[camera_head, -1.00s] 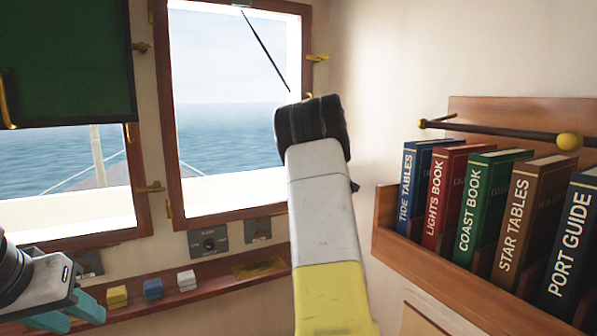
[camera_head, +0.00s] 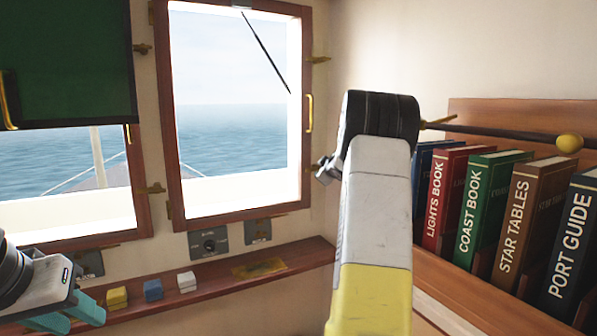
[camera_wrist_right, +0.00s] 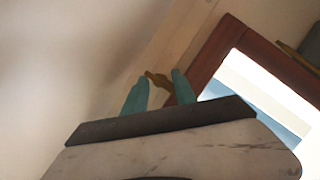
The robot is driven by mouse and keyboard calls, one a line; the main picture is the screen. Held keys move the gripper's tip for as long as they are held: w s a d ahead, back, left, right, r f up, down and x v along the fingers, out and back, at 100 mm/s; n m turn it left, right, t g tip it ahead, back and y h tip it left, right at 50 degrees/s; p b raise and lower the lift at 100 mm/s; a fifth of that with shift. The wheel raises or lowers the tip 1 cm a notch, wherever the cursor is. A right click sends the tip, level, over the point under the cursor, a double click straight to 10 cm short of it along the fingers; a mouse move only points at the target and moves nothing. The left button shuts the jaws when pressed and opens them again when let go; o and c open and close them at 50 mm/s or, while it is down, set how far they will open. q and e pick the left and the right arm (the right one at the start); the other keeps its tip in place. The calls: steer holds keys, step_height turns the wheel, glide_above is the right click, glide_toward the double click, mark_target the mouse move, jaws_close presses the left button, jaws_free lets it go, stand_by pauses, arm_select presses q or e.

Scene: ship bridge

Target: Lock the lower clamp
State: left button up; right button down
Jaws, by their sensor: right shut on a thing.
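The lower clamp (camera_wrist_right: 158,79) is a small brass piece on the wall beside the right edge of the wooden window frame (camera_wrist_right: 213,58). In the right wrist view it sits between the teal fingers of my right gripper (camera_wrist_right: 158,82), which is shut on it. In the head view my right arm hides most of that gripper and the clamp. The window (camera_head: 240,105) appears closed in its frame. The upper clamp (camera_head: 318,60) points sideways from the frame's right edge. My left gripper (camera_head: 70,314) is open and empty at the lower left.
A bookshelf (camera_head: 455,268) with several books stands close on the right, with a rod and yellow knob (camera_head: 569,143) across it. A wooden ledge (camera_head: 215,277) below the window holds yellow, blue and white blocks. A green panel (camera_head: 65,60) hangs at upper left.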

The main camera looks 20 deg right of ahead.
steer(key=shift+f, duration=0.3)
steer(key=c, duration=1.1)
jaws_free()
steer(key=shift+o, duration=0.2)
steer(key=shift+r, duration=0.1)
steer(key=shift+r, duration=0.1)
steer(key=v, duration=0.7)
steer(key=shift+s, duration=0.4)
